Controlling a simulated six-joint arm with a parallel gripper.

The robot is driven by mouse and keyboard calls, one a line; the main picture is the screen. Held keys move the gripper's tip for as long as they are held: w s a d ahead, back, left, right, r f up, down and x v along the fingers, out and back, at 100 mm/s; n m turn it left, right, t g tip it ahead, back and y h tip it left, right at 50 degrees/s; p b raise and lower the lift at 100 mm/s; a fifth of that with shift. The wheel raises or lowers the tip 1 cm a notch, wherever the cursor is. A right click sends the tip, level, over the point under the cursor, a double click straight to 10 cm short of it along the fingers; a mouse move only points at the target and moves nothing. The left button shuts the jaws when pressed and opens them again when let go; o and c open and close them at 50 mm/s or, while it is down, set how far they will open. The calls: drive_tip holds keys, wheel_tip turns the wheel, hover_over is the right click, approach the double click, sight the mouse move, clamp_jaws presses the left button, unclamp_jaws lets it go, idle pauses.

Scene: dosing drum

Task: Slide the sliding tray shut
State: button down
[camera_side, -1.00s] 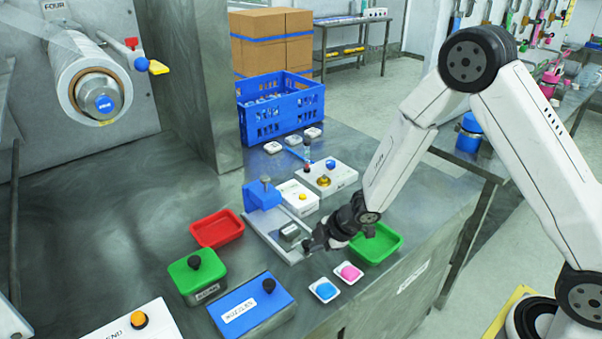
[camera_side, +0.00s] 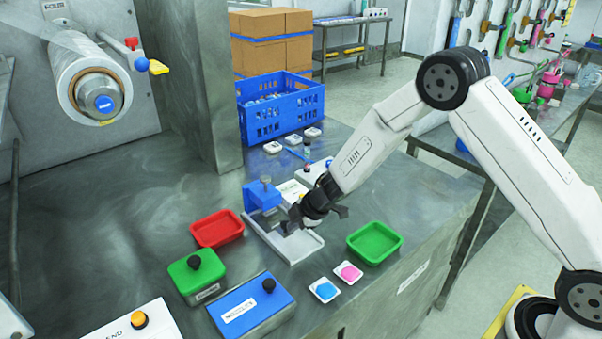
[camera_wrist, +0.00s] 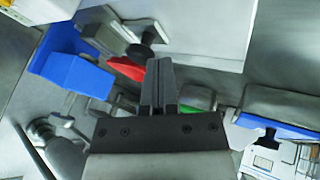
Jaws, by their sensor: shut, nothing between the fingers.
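The slide fixture is a white base plate (camera_side: 304,246) with a blue upright block (camera_side: 262,196) at its far left end. A grey metal piece, which looks like the sliding tray, sits close to the blue block and is partly hidden by my gripper (camera_side: 289,229). My gripper is low over the plate, at the near side of that piece; I cannot tell whether they touch. In the wrist view my gripper's fingers (camera_wrist: 160,88) are together and empty.
A red tray (camera_side: 217,229), a green box (camera_side: 197,275) and a blue box (camera_side: 252,308) stand left and in front. A green tray (camera_side: 374,243) and small dishes with blue (camera_side: 325,290) and pink (camera_side: 349,272) contents lie near the front edge. A blue crate (camera_side: 281,106) stands behind.

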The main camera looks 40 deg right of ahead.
drive_tip(key=shift+w, duration=0.95)
drive_tip(key=shift+s, duration=0.15)
drive_tip(key=shift+s+a+r, duration=0.15)
drive_tip(key=shift+s+r, duration=0.05)
drive_tip(key=shift+s, duration=0.85)
drive_tip(key=shift+s+a+r, duration=0.15)
drive_tip(key=shift+s, duration=0.85)
drive_tip(key=v, duration=1)
